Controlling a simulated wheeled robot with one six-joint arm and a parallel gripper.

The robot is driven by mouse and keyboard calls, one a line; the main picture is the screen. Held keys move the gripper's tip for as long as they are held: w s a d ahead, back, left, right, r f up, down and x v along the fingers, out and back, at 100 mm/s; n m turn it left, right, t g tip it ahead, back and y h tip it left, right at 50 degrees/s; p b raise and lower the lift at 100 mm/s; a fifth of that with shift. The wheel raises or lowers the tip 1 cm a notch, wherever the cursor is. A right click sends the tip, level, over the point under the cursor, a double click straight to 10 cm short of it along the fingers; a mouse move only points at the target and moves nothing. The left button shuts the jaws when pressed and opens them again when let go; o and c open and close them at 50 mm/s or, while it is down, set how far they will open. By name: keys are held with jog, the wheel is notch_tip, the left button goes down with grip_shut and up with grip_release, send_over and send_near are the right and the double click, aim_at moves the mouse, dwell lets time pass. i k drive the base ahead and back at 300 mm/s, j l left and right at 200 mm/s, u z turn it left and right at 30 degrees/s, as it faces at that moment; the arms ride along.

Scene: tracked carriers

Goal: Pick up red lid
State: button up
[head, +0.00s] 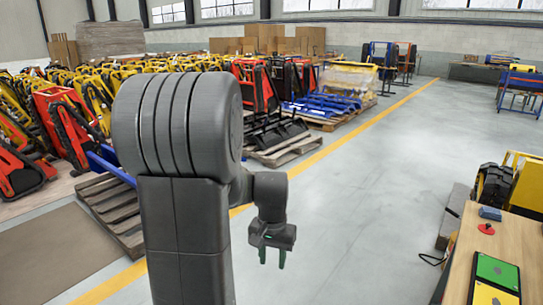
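The red lid (486,229) is a small red disc with a raised middle. It lies on the wooden table (530,256) at the lower right of the head view. My gripper (272,258) points down over the floor near the middle of the picture, well to the left of the table. Its two greenish fingertips are apart with nothing visible between them.
A small blue box (490,213) lies just behind the lid. A green panel (496,272) and a yellow panel (494,295) lie nearer on the table. Tracked carriers and pallets (287,151) fill the left. The grey floor between is clear.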

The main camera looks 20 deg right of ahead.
aim_at(486, 229)
jog(key=i+l+z, duration=0.1)
jog(key=i+z, duration=0.7)
jog(key=i+j+z, duration=0.2)
jog(key=i+z, duration=0.25)
jog(key=i+l+z, duration=0.25)
jog(key=i+z, duration=0.6)
jog(key=i+j+z, duration=0.1)
jog(key=i+z, duration=0.3)
jog(key=i, duration=0.25)
jog(key=i+l+z, duration=0.3)
jog(key=i+l, duration=0.2)
jog(key=i, duration=0.15)
